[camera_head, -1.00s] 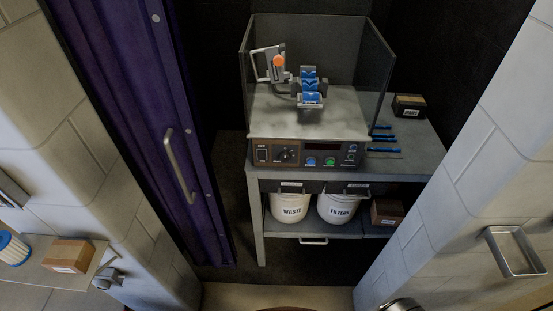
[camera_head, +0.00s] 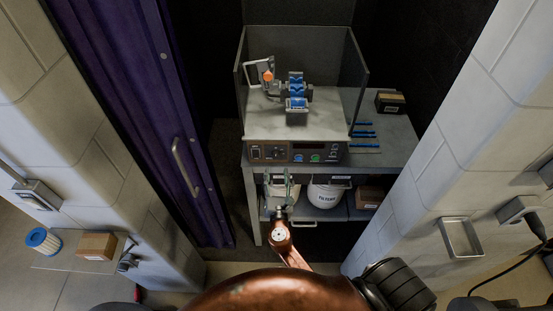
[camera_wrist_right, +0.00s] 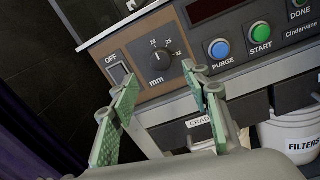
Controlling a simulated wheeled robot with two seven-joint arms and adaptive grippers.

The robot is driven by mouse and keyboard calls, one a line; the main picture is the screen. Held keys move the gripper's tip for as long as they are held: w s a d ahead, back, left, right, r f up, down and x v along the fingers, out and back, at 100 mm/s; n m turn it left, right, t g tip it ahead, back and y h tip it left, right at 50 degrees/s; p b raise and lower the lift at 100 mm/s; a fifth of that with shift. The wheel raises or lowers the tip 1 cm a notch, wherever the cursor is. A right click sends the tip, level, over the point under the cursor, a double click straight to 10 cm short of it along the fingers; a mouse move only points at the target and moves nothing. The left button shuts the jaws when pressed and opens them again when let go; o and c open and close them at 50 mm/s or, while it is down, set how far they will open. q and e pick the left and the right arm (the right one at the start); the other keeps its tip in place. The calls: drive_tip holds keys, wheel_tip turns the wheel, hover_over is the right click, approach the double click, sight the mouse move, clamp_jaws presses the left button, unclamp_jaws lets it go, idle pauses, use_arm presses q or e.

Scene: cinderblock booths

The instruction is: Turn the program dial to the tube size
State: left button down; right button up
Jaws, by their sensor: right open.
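The program dial (camera_wrist_right: 158,58) is a dark round knob above an "mm" mark, with small size numbers around its top; its exact setting is hard to read. It also shows on the control panel (camera_head: 320,159), where it is small (camera_head: 277,153). My right gripper (camera_head: 279,178) is in front of and below the panel. In the wrist view its green-padded fingers (camera_wrist_right: 160,82) are apart and empty, with the dial beyond the gap between them, not touched. The machine's blue clamp (camera_head: 296,91) stands on the bench top. My left gripper is not in view.
Near the dial are an OFF switch (camera_wrist_right: 118,73), a blue PURGE button (camera_wrist_right: 219,50) and a green START button (camera_wrist_right: 260,33). Clear shield walls (camera_head: 357,80) surround the bench top. A FILTERS bucket (camera_head: 326,193) stands below. A purple door (camera_head: 150,120) and block walls flank the booth.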

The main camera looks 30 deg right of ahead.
sight(276, 157)
drive_tip(key=x, duration=0.6)
drive_tip(key=shift+w+d+p, duration=0.2)
drive_tip(key=shift+w+p, duration=0.15)
drive_tip(key=shift+p, duration=0.05)
drive_tip(key=shift+c, duration=0.2)
drive_tip(key=c, duration=1.1)
drive_tip(key=shift+f, duration=0.1)
